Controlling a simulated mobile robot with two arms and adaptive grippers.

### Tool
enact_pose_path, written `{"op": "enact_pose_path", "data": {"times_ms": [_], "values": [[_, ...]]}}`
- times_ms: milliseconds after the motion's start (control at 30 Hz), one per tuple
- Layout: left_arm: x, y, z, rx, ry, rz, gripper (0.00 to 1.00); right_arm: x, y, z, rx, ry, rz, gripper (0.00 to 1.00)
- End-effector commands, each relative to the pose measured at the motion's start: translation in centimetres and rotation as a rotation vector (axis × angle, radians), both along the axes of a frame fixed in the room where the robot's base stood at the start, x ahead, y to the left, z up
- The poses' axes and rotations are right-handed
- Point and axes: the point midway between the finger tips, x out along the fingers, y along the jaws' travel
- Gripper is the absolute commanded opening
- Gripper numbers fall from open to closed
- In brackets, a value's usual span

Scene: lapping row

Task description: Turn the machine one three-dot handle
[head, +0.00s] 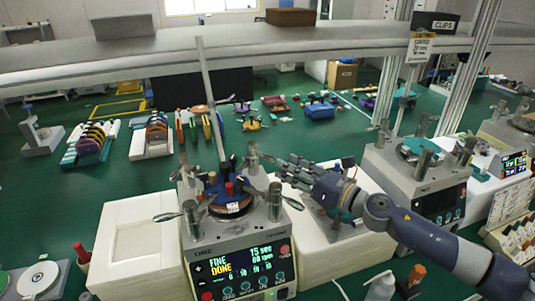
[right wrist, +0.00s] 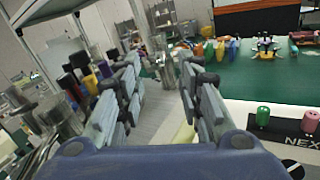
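A white lapping machine (head: 240,245) stands in the middle of the head view, its screen reading "FINE DONE". Several silver lever handles surround its round plate, including a front-left handle (head: 167,217) and a front-right handle (head: 291,203). Dot marks on the handles are too small to make out, and so is any machine number. My right gripper (head: 277,168) is at the machine's right rear side, close to an upright metal post. In the right wrist view its fingers (right wrist: 160,70) are spread with nothing between them. My left gripper is out of view.
A second machine (head: 425,180) stands to the right, beyond my right arm. A white block with a recess (head: 137,240) lies left of the middle machine. A grey overhead beam (head: 250,42) crosses behind.

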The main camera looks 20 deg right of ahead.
Motion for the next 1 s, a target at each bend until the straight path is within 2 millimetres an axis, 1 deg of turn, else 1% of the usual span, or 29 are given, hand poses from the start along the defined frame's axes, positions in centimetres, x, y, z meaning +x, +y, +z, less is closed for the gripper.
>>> {"op": "enact_pose_path", "data": {"times_ms": [33,100,167,267,300,400,500,633,867,900,967,1000], "values": [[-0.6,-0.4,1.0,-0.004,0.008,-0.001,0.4,1.0,0.5,0.6,0.006,-0.002,-0.002,0.34],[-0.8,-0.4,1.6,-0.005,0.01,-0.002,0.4,2.1,1.4,0.7,0.005,-0.002,0.0,0.34],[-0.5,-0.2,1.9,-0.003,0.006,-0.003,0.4,3.0,1.9,0.5,0.005,-0.001,-0.001,0.34],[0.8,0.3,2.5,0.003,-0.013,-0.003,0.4,4.4,2.8,0.5,0.006,-0.001,0.0,0.34],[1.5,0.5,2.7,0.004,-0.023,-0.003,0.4,4.8,3.1,0.3,0.005,0.001,0.0,0.34],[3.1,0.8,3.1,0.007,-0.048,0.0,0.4,5.7,3.6,0.3,0.004,-0.001,-0.002,0.34],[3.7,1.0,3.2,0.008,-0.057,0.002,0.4,6.3,3.9,0.2,0.003,0.0,-0.001,0.34],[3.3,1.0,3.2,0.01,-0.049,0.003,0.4,6.6,4.1,0.1,0.002,0.0,-0.001,0.34],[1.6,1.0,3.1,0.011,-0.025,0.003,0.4,6.6,4.1,0.0,0.002,0.0,-0.001,0.34],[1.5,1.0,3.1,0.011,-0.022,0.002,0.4,6.6,4.1,0.0,0.003,0.001,-0.001,0.25],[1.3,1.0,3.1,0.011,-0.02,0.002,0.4,6.6,4.1,0.0,0.003,0.001,-0.001,0.11],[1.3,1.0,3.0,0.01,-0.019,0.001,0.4,6.6,4.1,0.0,0.003,0.001,-0.001,0.02]]}}
